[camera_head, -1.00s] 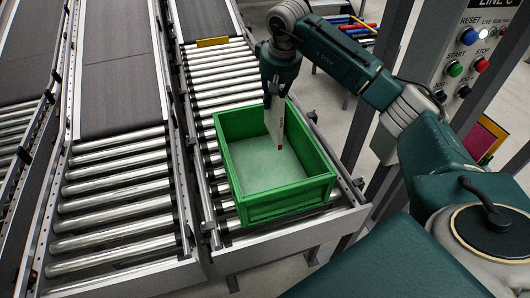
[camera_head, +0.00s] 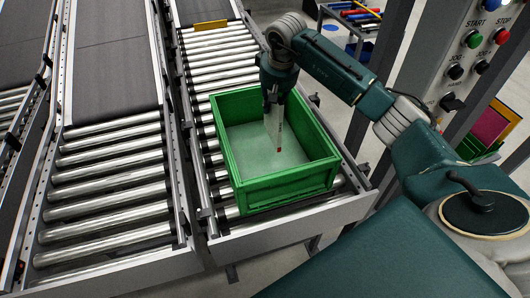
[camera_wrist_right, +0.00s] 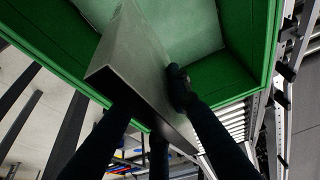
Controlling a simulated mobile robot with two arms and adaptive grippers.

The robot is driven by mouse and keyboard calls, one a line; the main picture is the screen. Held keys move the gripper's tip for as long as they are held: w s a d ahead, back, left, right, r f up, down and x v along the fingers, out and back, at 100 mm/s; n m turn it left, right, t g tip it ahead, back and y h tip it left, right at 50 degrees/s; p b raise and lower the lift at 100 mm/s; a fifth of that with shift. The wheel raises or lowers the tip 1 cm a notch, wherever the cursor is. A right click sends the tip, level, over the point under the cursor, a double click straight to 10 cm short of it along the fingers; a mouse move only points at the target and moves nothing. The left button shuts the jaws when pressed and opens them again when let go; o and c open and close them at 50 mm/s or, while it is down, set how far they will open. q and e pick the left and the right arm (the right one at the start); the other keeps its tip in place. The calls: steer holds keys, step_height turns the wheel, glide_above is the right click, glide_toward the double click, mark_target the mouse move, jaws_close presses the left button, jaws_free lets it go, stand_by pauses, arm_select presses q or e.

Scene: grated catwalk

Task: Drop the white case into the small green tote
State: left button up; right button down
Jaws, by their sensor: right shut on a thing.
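The small green tote (camera_head: 262,188) stands on the roller conveyor in the head view, open at the top, with its pale floor bare where I see it. My right gripper (camera_head: 272,92) is over the tote's far right part and points down. It is shut on the white case (camera_head: 275,126), a flat upright piece with a red mark near its lower end, which hangs inside the tote's outline. In the right wrist view the case (camera_wrist_right: 135,62) sits between the dark fingers (camera_wrist_right: 160,95), with the green tote wall (camera_wrist_right: 215,75) beyond. My left gripper is out of view.
The roller lane (camera_head: 212,62) runs on behind the tote. A second roller lane (camera_head: 105,200) lies to the left with a dark belt (camera_head: 108,60). A control panel (camera_head: 465,60) with buttons stands on a post at the right.

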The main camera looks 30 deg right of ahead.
steer(key=shift+f, duration=0.4)
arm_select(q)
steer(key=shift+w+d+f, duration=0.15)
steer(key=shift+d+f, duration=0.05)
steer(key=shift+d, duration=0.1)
arm_select(e)
steer(key=c, duration=1.8)
jaws_free()
steer(key=shift+o, duration=1.2)
steer(key=v, duration=1.2)
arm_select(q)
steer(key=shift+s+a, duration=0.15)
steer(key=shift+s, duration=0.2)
